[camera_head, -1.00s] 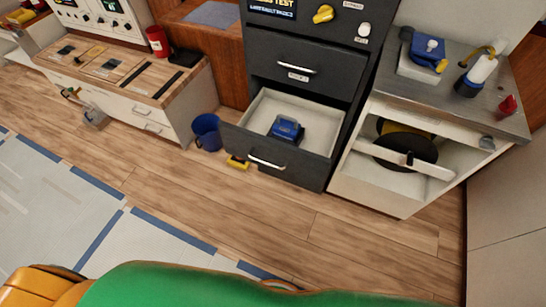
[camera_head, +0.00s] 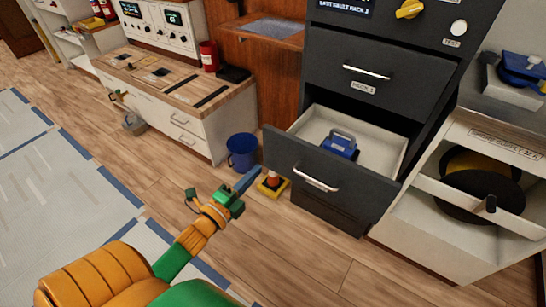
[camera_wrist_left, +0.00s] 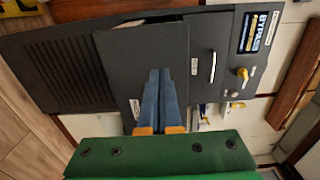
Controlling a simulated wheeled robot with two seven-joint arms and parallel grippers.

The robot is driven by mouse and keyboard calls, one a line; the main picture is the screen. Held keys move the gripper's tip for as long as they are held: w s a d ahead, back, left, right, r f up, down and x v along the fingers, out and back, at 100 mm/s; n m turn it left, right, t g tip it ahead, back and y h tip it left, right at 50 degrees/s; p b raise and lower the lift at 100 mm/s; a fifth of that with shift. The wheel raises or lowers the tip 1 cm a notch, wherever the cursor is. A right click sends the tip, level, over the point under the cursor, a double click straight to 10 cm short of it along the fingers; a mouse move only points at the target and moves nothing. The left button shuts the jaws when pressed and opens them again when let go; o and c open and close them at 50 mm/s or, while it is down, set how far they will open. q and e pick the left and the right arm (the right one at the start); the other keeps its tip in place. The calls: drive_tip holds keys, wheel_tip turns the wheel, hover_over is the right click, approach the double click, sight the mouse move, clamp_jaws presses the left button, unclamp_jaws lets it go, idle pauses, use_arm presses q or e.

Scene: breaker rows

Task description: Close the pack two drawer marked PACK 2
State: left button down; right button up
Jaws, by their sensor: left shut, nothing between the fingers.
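The open drawer (camera_head: 290,158) is the lower one in a dark cabinet, pulled well out, with a silver handle on its front. A blue pack (camera_head: 340,143) with a grip sits inside it. No marking on this drawer's front is readable. My left gripper (camera_head: 250,178) is shut and empty, in front of and to the left of the drawer front, apart from it. In the left wrist view its closed blue-grey fingers (camera_wrist_left: 158,98) point toward a dark panel of the cabinet (camera_wrist_left: 125,70). My right gripper is not in view.
A closed drawer (camera_head: 360,75) with a small label is above the open one. A blue bucket (camera_head: 242,152) and a small orange cone on a yellow base (camera_head: 272,182) stand on the floor by the drawer's left. A white cabinet (camera_head: 440,235) stands right. Floor in front is clear.

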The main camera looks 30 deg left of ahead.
sight(278, 148)
use_arm(q)
drive_tip(key=w+b, duration=0.1)
drive_tip(key=w, duration=0.7)
drive_tip(key=shift+d, duration=0.15)
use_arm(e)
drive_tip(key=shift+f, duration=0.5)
